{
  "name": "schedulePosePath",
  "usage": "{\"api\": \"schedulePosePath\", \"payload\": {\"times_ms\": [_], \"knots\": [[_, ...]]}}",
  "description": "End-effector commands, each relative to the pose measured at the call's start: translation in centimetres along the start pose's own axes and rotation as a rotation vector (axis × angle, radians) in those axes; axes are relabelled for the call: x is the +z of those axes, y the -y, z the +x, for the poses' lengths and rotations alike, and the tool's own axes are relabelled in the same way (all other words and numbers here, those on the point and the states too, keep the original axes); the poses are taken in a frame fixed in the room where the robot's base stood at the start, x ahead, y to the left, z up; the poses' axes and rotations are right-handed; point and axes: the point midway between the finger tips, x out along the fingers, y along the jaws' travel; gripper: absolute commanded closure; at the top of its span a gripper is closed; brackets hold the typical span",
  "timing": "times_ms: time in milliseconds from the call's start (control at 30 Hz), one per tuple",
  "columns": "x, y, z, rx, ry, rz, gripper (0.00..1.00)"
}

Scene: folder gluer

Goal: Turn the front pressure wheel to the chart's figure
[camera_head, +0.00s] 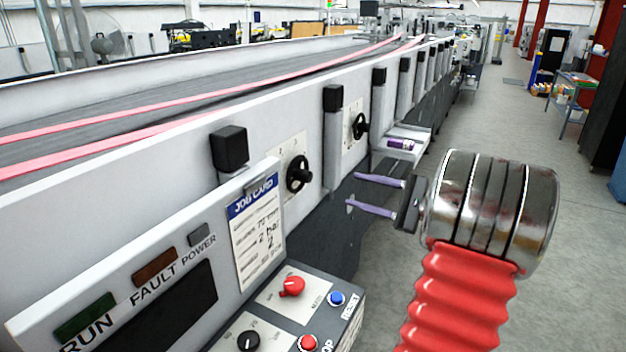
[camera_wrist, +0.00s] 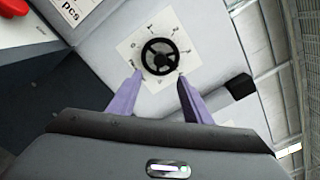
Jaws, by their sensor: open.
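The nearer black handwheel (camera_head: 299,174) sits on a pale dial plate on the machine's grey side panel. In the wrist view the wheel (camera_wrist: 159,57) shows face-on, with small marks around it on its plate (camera_wrist: 130,50) that are too small to read. My gripper (camera_head: 352,189) is open and empty, its two purple fingers pointing left towards the panel. In the wrist view the fingertips (camera_wrist: 159,80) lie either side of the wheel's lower edge; contact is not visible. A job card (camera_head: 258,230) hangs left of the wheel; a "2 bar" line seems to show, other lines are unclear.
A second handwheel (camera_head: 360,125) is farther along the panel. Black boxes (camera_head: 229,148) stick out along the machine's side. A control panel with a red knob (camera_head: 292,286) and blue button (camera_head: 336,299) is in front. A small shelf (camera_head: 403,147) juts out. Open floor lies right.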

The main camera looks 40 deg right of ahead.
Motion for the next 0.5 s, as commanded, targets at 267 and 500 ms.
{"api": "schedulePosePath", "payload": {"times_ms": [267,500], "knots": [[0.0,0.0,0.0,0.0,0.0,0.0,0.55],[0.0,0.0,1.3,0.001,0.001,0.001,0.55]]}}
